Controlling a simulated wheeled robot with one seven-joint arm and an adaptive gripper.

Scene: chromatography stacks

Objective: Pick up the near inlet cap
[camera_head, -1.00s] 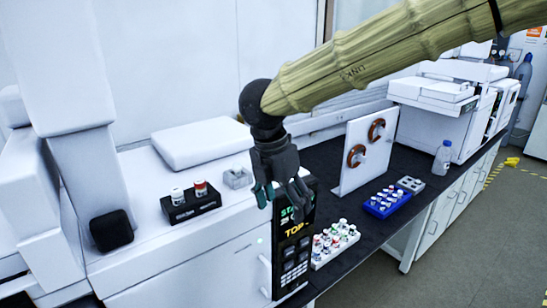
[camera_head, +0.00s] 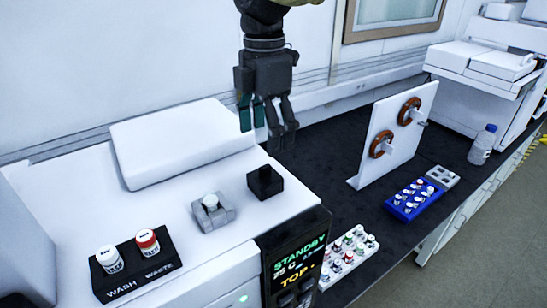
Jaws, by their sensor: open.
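A small white round cap (camera_head: 211,200) sits on a grey block (camera_head: 213,216) on the white instrument top. It looks like the near inlet cap, though no label confirms this. A black block (camera_head: 265,183) stands to its right, and I cannot tell whether its top has a hole. My gripper (camera_head: 267,131) hangs from the upper middle of the picture with its fingers pointing down. It is open, with nothing visible between the fingers. It appears above and right of the cap and apart from it.
A black wash/waste holder (camera_head: 134,268) with two vials stands at the left. A raised white cover (camera_head: 181,144) lies behind the cap. A white vial tray (camera_head: 347,255), blue vial rack (camera_head: 413,201) and upright white panel (camera_head: 397,134) stand on the dark bench.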

